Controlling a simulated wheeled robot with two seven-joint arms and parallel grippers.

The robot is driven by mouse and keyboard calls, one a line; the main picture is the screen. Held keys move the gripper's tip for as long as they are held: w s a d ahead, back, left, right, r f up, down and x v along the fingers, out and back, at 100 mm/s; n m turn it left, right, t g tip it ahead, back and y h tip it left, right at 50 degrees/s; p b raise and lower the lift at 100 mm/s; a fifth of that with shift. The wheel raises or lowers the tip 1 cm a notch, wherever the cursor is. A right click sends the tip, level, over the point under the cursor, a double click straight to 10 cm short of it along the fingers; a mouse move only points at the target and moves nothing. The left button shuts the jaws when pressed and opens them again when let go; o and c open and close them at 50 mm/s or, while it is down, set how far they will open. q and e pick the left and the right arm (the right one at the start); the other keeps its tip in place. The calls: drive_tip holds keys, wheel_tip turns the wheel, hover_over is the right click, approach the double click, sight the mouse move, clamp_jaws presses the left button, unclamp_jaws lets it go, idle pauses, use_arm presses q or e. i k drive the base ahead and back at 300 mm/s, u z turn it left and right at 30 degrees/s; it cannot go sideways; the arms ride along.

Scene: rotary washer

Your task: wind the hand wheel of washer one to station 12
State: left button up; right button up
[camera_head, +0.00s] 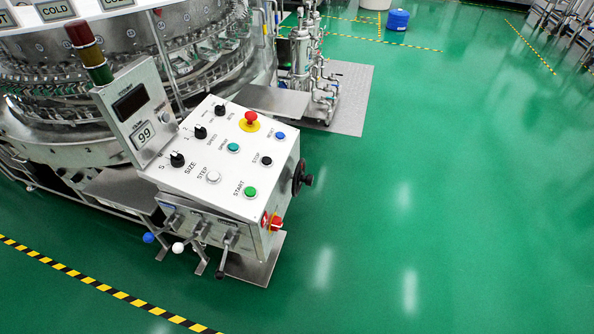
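The rotary washer (130,50) stands at the upper left, a large metal drum ringed with many small fittings. Its control console (205,190) stands in front, with a sloped button panel. A black hand wheel (299,178) with a knob handle (309,180) is on the console's right side. A display box (138,110) on the console has a dark screen (131,103) and a small panel reading 99 (144,134). No station number 12 can be read. Neither of my grippers is in view.
Levers with blue (148,238) and white (178,248) knobs stick out of the console's front. Pumps and pipes (315,75) stand behind on a grey plate. Green floor (440,200) to the right is clear.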

sight(298, 177)
drive_tip(key=u, duration=0.55)
drive_tip(key=k, duration=0.65)
drive_tip(key=u, duration=0.8)
drive_tip(key=i, duration=1.1)
drive_tip(key=z, duration=0.6)
